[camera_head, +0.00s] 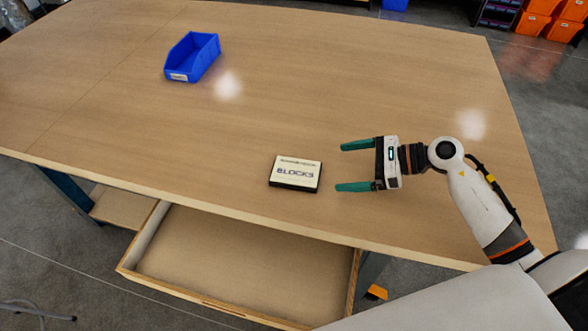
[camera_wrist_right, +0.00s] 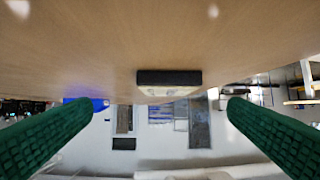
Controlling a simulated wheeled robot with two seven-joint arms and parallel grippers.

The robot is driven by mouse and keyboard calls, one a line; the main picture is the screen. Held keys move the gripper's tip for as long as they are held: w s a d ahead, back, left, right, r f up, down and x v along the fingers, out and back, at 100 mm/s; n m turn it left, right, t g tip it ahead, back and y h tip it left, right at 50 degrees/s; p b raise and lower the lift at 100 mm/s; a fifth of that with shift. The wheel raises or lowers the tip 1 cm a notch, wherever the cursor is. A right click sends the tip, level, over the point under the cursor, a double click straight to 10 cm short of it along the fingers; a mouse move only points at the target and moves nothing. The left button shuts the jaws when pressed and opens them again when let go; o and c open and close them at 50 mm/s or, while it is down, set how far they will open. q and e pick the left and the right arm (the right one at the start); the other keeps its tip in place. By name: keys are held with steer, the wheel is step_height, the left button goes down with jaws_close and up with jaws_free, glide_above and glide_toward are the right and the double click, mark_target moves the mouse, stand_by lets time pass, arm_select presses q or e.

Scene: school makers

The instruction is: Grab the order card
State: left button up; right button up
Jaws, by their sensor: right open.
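The order card (camera_head: 296,173) is a small cream block with a black edge and the word "BLOCKS" on it. It lies flat on the wooden table near its front edge. It also shows in the right wrist view (camera_wrist_right: 169,83), between and beyond the fingers. My right gripper (camera_head: 354,166) is open and empty, to the right of the card, with its green fingers pointing left toward it. The fingers are apart from the card. Both fingers also show in the right wrist view (camera_wrist_right: 150,125). My left gripper is not in view.
A blue bin (camera_head: 192,57) stands at the back left of the wooden table (camera_head: 330,80). An open, empty drawer (camera_head: 240,262) sticks out below the front edge. The table around the card is clear. Orange crates (camera_head: 532,24) stand beyond the table at the far right.

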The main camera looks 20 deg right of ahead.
steer(key=p, duration=0.2)
glide_toward(298, 172)
steer(key=shift+w+a+f, duration=1)
steer(key=shift+w+a, duration=0.15)
steer(key=shift+a, duration=0.05)
steer(key=shift+w+a+p, duration=0.1)
steer(key=shift+a+p, duration=0.2)
steer(key=shift+p, duration=0.15)
steer(key=x, duration=0.1)
steer(key=p+x, duration=0.2)
steer(key=x, duration=0.1)
steer(key=shift+a+r, duration=0.3)
steer(key=shift+a, duration=0.1)
steer(key=shift+a+f, duration=0.15)
steer(key=shift+f, duration=0.1)
steer(key=c, duration=1.1)
